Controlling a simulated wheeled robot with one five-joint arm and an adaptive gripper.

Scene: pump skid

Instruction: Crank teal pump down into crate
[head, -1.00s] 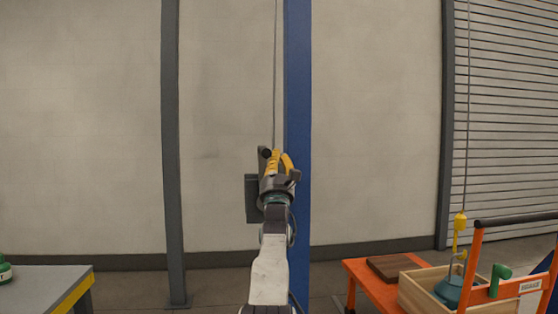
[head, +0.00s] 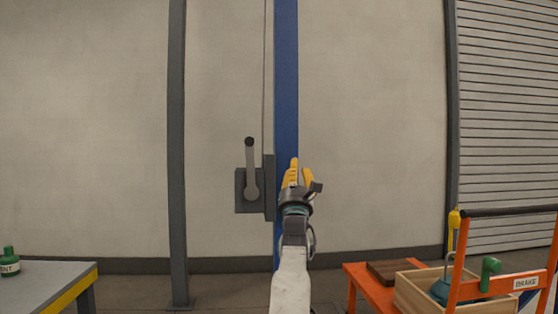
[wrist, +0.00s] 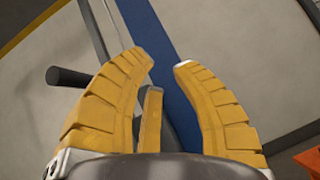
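The teal pump (head: 441,291) is at the lower right of the head view, within the outline of the wooden crate (head: 408,294). The crate wall hides its lower part, so I cannot tell if it rests on the bottom. A yellow hook block (head: 453,219) is above it. The crank (head: 251,170) sits on a grey winch box by the blue column, its arm pointing up with a dark grip on top. My gripper (head: 298,166) is open and empty, right of the crank. In the wrist view, the dark crank grip (wrist: 68,77) is outside the fingers, at left.
The crate stands on an orange table (head: 372,286) beside a brown board (head: 397,269). An orange cart frame (head: 462,262) with a dark handlebar and a green part (head: 489,270) is in front. A grey bench (head: 45,282) with a green bottle (head: 9,262) is at lower left.

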